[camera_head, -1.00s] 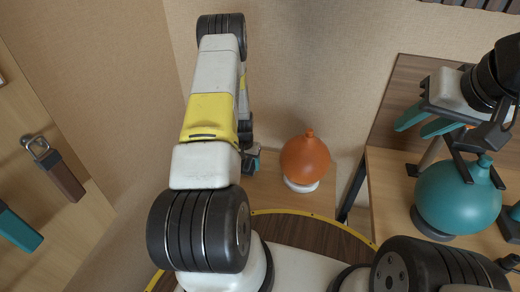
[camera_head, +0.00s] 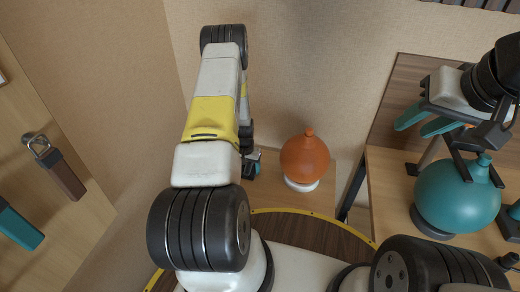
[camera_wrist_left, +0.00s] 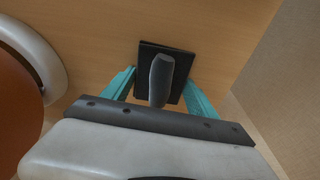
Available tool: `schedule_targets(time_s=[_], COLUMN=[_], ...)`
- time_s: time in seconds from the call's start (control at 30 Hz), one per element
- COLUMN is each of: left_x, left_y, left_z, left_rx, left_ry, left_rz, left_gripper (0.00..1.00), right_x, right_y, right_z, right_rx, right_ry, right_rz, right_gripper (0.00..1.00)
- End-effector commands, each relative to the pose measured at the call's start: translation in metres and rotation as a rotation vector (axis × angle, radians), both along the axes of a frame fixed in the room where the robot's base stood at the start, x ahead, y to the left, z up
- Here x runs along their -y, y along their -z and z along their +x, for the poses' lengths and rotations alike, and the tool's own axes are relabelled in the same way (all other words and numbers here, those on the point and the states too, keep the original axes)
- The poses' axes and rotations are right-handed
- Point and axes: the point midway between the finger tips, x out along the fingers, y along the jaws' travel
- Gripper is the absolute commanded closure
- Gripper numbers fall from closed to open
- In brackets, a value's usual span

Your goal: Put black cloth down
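In the left wrist view, a black square flat piece (camera_wrist_left: 178,62) lies on or just above the wood surface, with a dark grey upright handle-like piece (camera_wrist_left: 160,80) on it. This is the only thing that matches the black cloth; I cannot tell whether it is cloth. My left gripper (camera_wrist_left: 160,95) has its teal fingers apart on either side of the grey piece, with gaps visible. In the head view my left gripper (camera_head: 253,162) is mostly hidden behind my arm. My right gripper (camera_head: 425,122) has its teal fingers apart and empty, near the teal round vessel (camera_head: 455,198).
An orange round vessel (camera_head: 304,158) on a white base stands right of my left gripper; it also shows in the left wrist view (camera_wrist_left: 15,115). The wooden table (camera_head: 385,185) at right holds the teal vessel. Handles hang on the left panel (camera_head: 40,190). A beige wall stands behind.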

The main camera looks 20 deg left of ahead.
Motion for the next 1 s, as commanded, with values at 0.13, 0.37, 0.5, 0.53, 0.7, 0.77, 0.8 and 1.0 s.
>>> schedule_targets(time_s=[0.13, 0.37, 0.5, 0.53, 0.7, 0.77, 0.8, 1.0], left_x=[0.0, 0.001, 0.001, 0.001, 0.001, 0.003, 0.004, 0.024], left_y=[0.003, -0.032, -0.057, -0.062, -0.08, -0.09, -0.1, -0.197], left_z=[-0.002, -0.006, -0.01, -0.011, -0.013, -0.012, -0.011, -0.004], left_rx=[-0.001, 0.0, 0.0, -0.001, 0.0, 0.004, 0.011, 0.076], left_ry=[-0.002, -0.001, -0.002, -0.002, -0.002, -0.002, -0.003, -0.01], left_rz=[0.0, 0.0, -0.001, -0.001, -0.001, -0.002, -0.004, -0.025], left_gripper=[0.11, 0.11, 0.11, 0.11, 0.11, 0.11, 0.11, 0.11], right_x=[0.0, 0.0, 0.0, 0.0, 0.0, 0.0, 0.0, 0.0], right_y=[0.0, 0.0, 0.0, 0.0, 0.0, 0.0, 0.0, 0.0], right_z=[0.0, 0.0, 0.0, 0.0, 0.0, 0.0, 0.0, 0.0], right_rx=[0.0, 0.0, 0.0, 0.0, 0.0, 0.0, 0.0, 0.0], right_ry=[0.0, 0.0, 0.0, 0.0, 0.0, 0.0, 0.0, 0.0], right_rz=[0.0, 0.0, 0.0, 0.0, 0.0, 0.0, 0.0, 0.0], right_gripper=[0.64, 0.64, 0.64, 0.64, 0.64, 0.64, 0.64, 0.64])
